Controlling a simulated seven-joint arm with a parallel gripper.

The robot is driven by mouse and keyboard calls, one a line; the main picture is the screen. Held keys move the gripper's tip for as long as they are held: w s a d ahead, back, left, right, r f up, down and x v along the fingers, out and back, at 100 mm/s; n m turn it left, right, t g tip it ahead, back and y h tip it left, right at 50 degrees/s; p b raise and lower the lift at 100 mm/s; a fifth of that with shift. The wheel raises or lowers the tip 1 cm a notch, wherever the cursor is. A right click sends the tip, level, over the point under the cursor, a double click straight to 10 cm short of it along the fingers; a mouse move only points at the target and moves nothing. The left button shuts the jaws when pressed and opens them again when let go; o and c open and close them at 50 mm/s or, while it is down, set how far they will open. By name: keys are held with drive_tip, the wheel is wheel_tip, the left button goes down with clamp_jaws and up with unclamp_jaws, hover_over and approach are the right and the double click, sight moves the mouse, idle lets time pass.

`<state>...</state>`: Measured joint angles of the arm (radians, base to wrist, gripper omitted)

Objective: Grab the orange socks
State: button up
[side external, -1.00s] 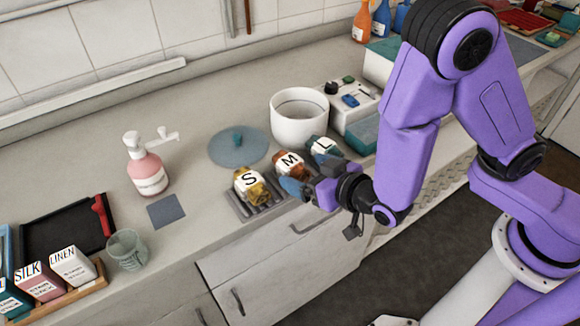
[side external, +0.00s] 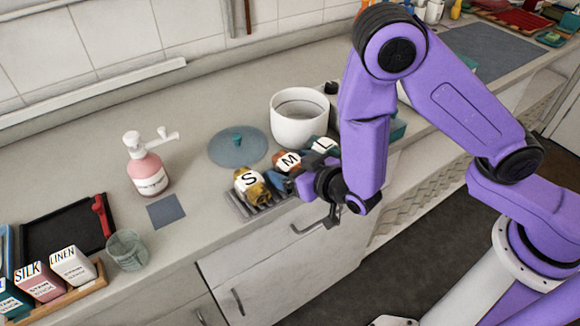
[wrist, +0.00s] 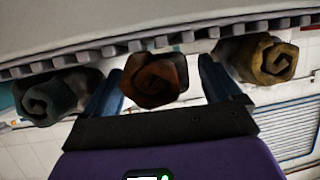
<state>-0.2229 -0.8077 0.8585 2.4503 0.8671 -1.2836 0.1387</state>
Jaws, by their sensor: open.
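The orange socks (side external: 289,160) are a roll with a white M label, in the middle of a row of three rolls on a slatted rack (side external: 256,207). In the wrist view the orange roll (wrist: 153,80) shows its spiral end between my two blue fingers. My gripper (side external: 282,180) is open at the front of the row, with one finger on each side of the orange roll. I cannot tell whether the fingers touch it. The yellow S roll (side external: 249,185) and the teal L roll (side external: 324,146) flank it. My arm partly hides the L roll.
A white pot (side external: 298,118) stands behind the row, with a round blue lid (side external: 238,146) beside it. A pink soap bottle (side external: 149,168) and a dark square pad (side external: 165,211) are to the left. The counter between them is clear.

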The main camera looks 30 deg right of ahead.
drive_tip(key=shift+w+f, duration=0.15)
drive_tip(key=shift+w, duration=0.25)
drive_tip(key=c, duration=1.1)
drive_tip(key=shift+o, duration=0.2)
